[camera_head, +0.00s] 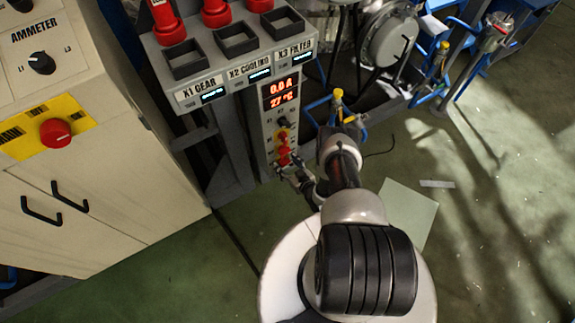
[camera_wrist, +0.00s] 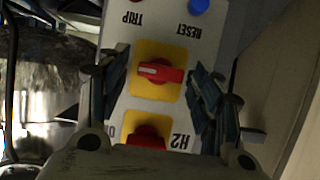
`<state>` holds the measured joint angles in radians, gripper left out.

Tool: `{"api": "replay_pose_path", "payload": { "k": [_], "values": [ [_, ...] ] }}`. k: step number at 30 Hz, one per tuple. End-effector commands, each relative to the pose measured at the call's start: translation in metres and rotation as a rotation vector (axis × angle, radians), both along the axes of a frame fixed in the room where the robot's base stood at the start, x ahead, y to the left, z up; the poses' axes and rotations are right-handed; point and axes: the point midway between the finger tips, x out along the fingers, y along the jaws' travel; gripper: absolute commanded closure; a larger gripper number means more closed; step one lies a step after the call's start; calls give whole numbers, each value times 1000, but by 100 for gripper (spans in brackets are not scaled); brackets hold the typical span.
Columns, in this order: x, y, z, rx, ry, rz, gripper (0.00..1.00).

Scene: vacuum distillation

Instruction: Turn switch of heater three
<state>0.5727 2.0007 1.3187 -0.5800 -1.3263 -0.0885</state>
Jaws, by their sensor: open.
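In the wrist view a red rotary switch (camera_wrist: 160,72) on a yellow plate sits between the two fingers of my gripper (camera_wrist: 158,88). Its handle lies sideways, with a white mark at the left end. The fingers are open, one on each side; I cannot tell whether they touch the panel. A second red switch (camera_wrist: 148,136) on a yellow plate shows lower, partly cut off by my gripper, with an "H2" label near it. No heater three label is readable. In the head view my gripper (camera_head: 289,168) is at the lower part of the narrow control panel (camera_head: 267,127).
A blue button (camera_wrist: 198,5) and a red one (camera_wrist: 146,3) sit by the upside-down RESET and TRIP labels. The panel display (camera_head: 280,92) reads 0.0 A and 27 °C. A beige cabinet (camera_head: 130,165) stands left; blue-framed equipment (camera_head: 440,60) stands right. Green floor (camera_head: 500,230) is open at right.

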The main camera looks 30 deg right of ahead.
Motion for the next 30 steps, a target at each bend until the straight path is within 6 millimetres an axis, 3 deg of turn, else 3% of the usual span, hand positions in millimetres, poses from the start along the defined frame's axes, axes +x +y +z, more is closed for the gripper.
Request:
{"api": "replay_pose_path", "payload": {
  "k": [7, 11, 21, 30],
  "values": [
    [-2, 0, 0, 0, 1, 0, 40],
    [-13, -1, 4, 0, 3, -1, 40],
    [-78, -5, 31, 3, 3, -6, 40],
    [-109, -5, 45, 0, 1, -2, 40]
  ]
}}
